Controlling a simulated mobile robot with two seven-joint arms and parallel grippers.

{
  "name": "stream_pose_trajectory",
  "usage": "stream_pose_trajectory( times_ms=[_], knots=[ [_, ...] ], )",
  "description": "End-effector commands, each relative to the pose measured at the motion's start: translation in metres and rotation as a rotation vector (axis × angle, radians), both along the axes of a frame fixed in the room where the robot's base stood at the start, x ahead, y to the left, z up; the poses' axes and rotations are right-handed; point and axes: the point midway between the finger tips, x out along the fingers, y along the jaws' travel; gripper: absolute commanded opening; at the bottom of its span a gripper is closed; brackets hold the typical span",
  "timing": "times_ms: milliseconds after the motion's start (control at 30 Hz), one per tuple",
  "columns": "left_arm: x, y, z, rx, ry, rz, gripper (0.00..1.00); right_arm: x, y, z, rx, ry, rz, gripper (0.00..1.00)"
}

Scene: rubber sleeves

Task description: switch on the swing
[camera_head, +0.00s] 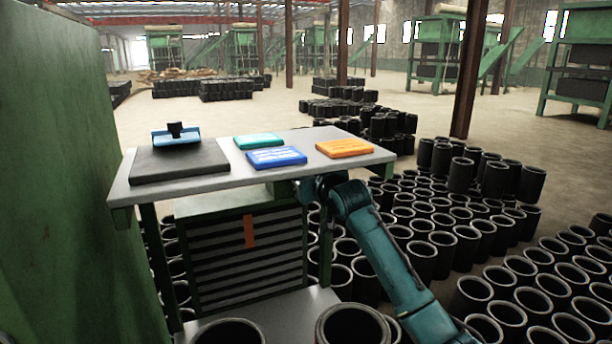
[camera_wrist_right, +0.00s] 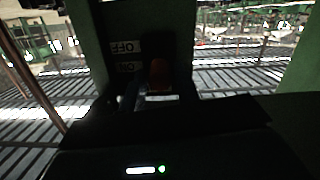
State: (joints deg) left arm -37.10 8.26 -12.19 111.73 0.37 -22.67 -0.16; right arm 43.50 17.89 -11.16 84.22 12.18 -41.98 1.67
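A dark switch panel with upside-down OFF and ON labels (camera_wrist_right: 126,57) shows in the right wrist view. Beside the labels is an orange-brown rocker switch (camera_wrist_right: 158,75); its position is too dim to tell. My right gripper (camera_wrist_right: 148,98) is just in front of the switch, its fingers dark and blurred. I cannot tell whether it touches the rocker or is open. In the head view my right arm (camera_head: 392,262) reaches from the lower right to the table's front edge; the fingertips there are hidden. My left gripper is not in view. No swing is identifiable.
The grey table (camera_head: 216,178) holds a black mat (camera_head: 160,168), a blue block with a black knob (camera_head: 176,136), and teal (camera_head: 258,141), blue (camera_head: 276,157) and orange pads (camera_head: 344,148). A slatted cabinet (camera_head: 222,262) stands below. Many black sleeves (camera_head: 470,236) crowd the floor at right.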

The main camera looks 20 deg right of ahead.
Motion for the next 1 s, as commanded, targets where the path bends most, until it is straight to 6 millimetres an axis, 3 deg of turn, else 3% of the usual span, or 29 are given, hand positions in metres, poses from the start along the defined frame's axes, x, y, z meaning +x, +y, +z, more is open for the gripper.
stream_pose_trajectory(
  times_ms=[167,567,1000],
  knots=[
    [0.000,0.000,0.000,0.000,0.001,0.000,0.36,0.000,0.000,0.000,0.000,0.000,0.000,0.46],
    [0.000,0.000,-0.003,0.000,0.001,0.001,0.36,-0.010,0.000,-0.001,0.000,0.000,0.000,0.46],
    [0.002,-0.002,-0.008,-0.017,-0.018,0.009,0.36,-0.090,-0.003,0.009,-0.001,-0.003,0.001,0.46]
  ],
)
